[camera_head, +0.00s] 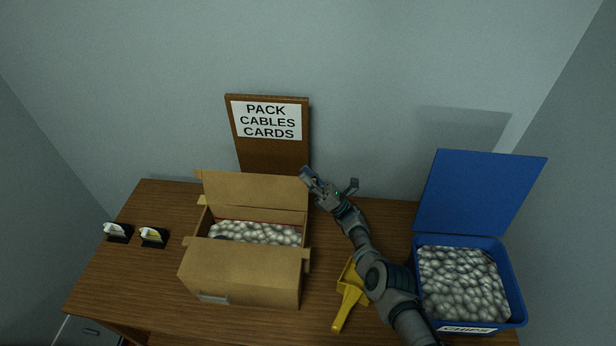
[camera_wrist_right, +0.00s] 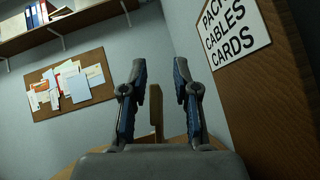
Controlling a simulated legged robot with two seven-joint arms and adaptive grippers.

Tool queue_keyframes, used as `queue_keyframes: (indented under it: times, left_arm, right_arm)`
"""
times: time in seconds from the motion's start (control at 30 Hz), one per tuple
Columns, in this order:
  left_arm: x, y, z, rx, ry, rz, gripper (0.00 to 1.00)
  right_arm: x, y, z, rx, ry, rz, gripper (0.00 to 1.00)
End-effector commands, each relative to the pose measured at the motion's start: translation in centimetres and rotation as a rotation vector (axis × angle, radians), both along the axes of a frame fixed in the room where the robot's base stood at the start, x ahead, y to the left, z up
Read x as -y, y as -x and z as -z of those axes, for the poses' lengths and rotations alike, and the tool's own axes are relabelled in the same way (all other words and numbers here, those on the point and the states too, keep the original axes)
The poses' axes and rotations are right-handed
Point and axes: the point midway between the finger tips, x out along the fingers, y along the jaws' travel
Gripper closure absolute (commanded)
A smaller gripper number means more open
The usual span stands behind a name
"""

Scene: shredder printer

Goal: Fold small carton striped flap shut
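An open brown carton (camera_head: 243,272) stands on the table, filled with pale grey packing pieces (camera_head: 255,233). Its back flap (camera_head: 255,190) stands up, and small flap ends show at its sides. No stripes can be made out on any flap; a thin red line shows along the inner back. My right gripper (camera_head: 329,184) is open and empty, beside the carton's back right corner at about the height of the back flap. In the right wrist view the open gripper (camera_wrist_right: 161,95) has a narrow brown upright piece (camera_wrist_right: 156,108) beyond its fingers. My left gripper is out of view.
A blue bin (camera_head: 470,325) with its lid up stands at the right. A yellow scoop (camera_head: 348,295) lies between bin and carton, near my right arm. Two small card holders (camera_head: 118,233) (camera_head: 153,237) stand left. A brown sign board (camera_head: 270,155) stands behind the carton.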

Motion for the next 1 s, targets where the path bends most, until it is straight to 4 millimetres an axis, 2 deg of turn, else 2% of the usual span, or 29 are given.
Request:
queue_keyframes:
  times: [0.03,0.1,0.5,0.73,1.0]
  left_arm:
    - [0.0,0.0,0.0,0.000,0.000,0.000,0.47]
    - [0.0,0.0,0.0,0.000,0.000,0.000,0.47]
    - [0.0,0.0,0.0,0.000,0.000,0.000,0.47]
    - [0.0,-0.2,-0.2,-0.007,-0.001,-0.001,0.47]
    - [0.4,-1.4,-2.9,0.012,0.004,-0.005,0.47]
  right_arm:
    - [0.0,0.0,0.0,0.000,0.000,0.000,0.83]
    - [0.0,0.0,0.0,0.000,0.000,0.000,1.00]
    - [0.0,0.1,0.0,0.008,0.001,-0.001,1.00]
    - [-0.2,1.0,0.0,0.072,0.013,0.000,1.00]
    - [-0.7,3.4,-0.1,0.253,0.050,-0.001,1.00]
